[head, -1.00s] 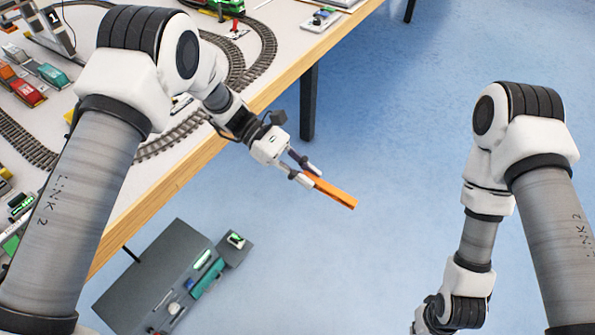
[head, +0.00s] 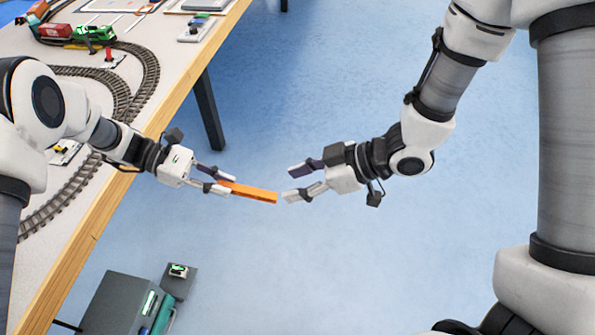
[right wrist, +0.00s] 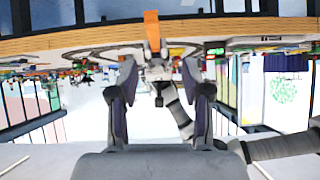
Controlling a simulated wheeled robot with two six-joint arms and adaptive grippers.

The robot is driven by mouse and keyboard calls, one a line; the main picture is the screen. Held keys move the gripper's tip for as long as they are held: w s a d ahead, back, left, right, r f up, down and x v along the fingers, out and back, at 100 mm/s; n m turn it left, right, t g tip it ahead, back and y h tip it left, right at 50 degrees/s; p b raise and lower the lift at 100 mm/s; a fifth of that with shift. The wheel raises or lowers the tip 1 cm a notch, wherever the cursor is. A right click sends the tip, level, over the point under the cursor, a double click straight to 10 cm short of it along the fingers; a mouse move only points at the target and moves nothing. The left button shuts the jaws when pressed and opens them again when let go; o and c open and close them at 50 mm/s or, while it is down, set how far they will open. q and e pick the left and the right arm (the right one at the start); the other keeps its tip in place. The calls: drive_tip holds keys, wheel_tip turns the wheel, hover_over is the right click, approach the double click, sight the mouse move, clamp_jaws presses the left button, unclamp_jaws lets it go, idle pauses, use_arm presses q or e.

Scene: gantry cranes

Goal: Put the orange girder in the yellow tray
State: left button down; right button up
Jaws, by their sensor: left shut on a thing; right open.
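The orange girder (head: 250,192) is held out over the floor, clear of the table's edge. My left gripper (head: 226,181) is shut on one end of it, and the other end points right. My right gripper (head: 291,184) is open and empty, its fingertips facing the girder's free end with a small gap. In the right wrist view the girder (right wrist: 152,30) shows beyond the open fingers of my right gripper (right wrist: 159,75), with my left gripper behind it. I cannot make out the yellow tray in either current view.
The table (head: 100,205) with its wooden edge lies on the left, bearing curved train track (head: 150,75), a green locomotive (head: 95,34) and other models. A grey cabinet (head: 115,300) stands on the floor at the lower left. The blue floor between the arms is clear.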

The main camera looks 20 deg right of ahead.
sight(245, 189)
drive_tip(key=x, duration=0.3)
drive_tip(key=w+x, duration=0.1)
drive_tip(key=x, duration=0.3)
drive_tip(key=r+x, duration=0.1)
drive_tip(key=x, duration=0.3)
drive_tip(key=shift+w+a, duration=0.25)
drive_tip(key=shift+a, duration=0.15)
clamp_jaws()
use_arm(q)
drive_tip(key=c, duration=1)
unclamp_jaws()
